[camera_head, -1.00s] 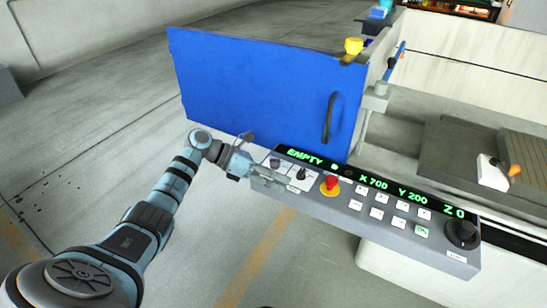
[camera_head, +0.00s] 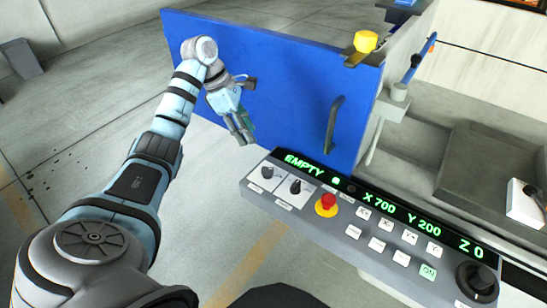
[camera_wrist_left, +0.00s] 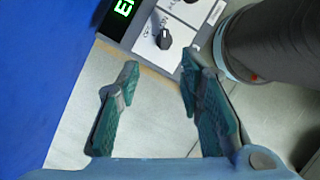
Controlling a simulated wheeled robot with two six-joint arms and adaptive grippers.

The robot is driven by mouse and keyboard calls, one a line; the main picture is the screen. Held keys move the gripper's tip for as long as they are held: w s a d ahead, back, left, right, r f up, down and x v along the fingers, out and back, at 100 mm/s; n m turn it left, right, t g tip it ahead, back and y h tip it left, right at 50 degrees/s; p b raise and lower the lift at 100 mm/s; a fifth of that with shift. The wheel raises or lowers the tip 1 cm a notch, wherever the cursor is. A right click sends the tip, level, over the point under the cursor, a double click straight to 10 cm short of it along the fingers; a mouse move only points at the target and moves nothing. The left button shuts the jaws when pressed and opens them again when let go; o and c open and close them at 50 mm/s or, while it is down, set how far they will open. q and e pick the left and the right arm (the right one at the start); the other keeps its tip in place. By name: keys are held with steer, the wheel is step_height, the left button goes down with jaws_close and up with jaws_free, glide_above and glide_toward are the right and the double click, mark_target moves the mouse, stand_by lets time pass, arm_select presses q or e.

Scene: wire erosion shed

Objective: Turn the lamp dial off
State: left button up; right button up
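Two small black dials sit on white plates at the left end of the grey control panel (camera_head: 350,222): a left dial (camera_head: 267,172) and a right dial (camera_head: 295,187). Their labels are too small to read, so I cannot tell which is the lamp dial. The left wrist view shows one dial (camera_wrist_left: 163,39) beyond the fingers, with another cut off at the top edge. My left gripper (camera_head: 243,138) hangs above and left of the dials, in front of the blue door, touching neither dial. Its teal fingers (camera_wrist_left: 158,72) are apart and empty. My right gripper is out of view.
The blue door (camera_head: 285,80) with a dark handle (camera_head: 334,125) stands behind the panel. A red stop button (camera_head: 326,204), several white keys and a large black knob (camera_head: 477,281) fill the panel's right. Open floor lies left of it.

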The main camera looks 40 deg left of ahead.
arm_select(q)
steer(key=b, duration=0.6)
glide_toward(268, 168)
step_height(268, 168, down, 2)
steer(key=b+x, duration=0.3)
steer(key=x, duration=0.2)
steer(key=shift+d+r, duration=0.1)
steer(key=shift+w+d+f, duration=0.25)
steer(key=shift+f, duration=0.2)
steer(key=shift+d+f, duration=0.15)
steer(key=shift+f, duration=0.2)
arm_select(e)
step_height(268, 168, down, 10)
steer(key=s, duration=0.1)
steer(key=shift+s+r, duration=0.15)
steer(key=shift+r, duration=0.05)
arm_select(q)
jaws_close()
